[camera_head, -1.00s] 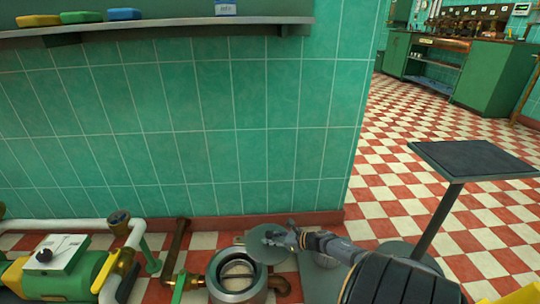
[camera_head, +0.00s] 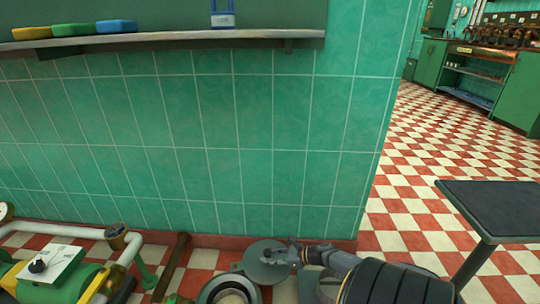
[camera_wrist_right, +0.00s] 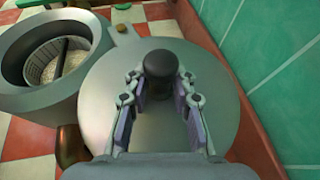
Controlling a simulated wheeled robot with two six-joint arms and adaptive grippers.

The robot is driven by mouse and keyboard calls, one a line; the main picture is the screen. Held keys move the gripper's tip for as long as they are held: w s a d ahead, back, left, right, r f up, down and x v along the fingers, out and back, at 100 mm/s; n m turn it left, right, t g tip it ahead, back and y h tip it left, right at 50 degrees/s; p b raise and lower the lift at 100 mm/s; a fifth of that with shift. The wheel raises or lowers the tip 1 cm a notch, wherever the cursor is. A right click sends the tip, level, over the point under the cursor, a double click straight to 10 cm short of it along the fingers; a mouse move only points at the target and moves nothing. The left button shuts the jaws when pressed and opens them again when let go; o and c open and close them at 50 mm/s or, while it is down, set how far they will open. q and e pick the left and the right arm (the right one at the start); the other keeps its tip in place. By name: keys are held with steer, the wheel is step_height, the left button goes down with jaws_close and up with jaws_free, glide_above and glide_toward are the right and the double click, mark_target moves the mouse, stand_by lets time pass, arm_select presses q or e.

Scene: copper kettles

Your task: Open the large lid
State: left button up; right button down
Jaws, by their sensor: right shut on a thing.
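The large lid (camera_head: 262,272) is a round grey metal disc with a black knob, which shows in the right wrist view (camera_wrist_right: 160,66). My right gripper (camera_head: 291,252) is shut on this knob, with a finger on each side of it in the wrist view (camera_wrist_right: 160,88). The lid is off to the right of the open metal pot (camera_head: 207,293), whose mouth is uncovered. In the wrist view the pot (camera_wrist_right: 88,80) shows a pale inside, and the lid (camera_wrist_right: 215,100) covers part of what lies below it. My left gripper is not in view.
A green tiled wall (camera_head: 190,160) stands close behind the lid. A brown pipe (camera_head: 172,265) and a green and yellow machine (camera_head: 50,275) are to the left. A dark-topped stand (camera_head: 500,208) is at the right. Checkered floor lies open beyond it.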

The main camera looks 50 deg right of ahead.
steer(key=shift+w+a+r, duration=0.2)
steer(key=shift+a, duration=0.3)
steer(key=c, duration=1.5)
jaws_free()
steer(key=o, duration=0.4)
steer(key=shift+w+a+y, duration=0.15)
steer(key=shift+y, duration=0.15)
steer(key=shift+f, duration=0.1)
steer(key=shift+s+d, duration=0.25)
steer(key=shift+s, duration=0.05)
steer(key=v, duration=1.1)
steer(key=shift+s+r, duration=0.1)
steer(key=shift+r, duration=0.2)
steer(key=shift+a, duration=0.15)
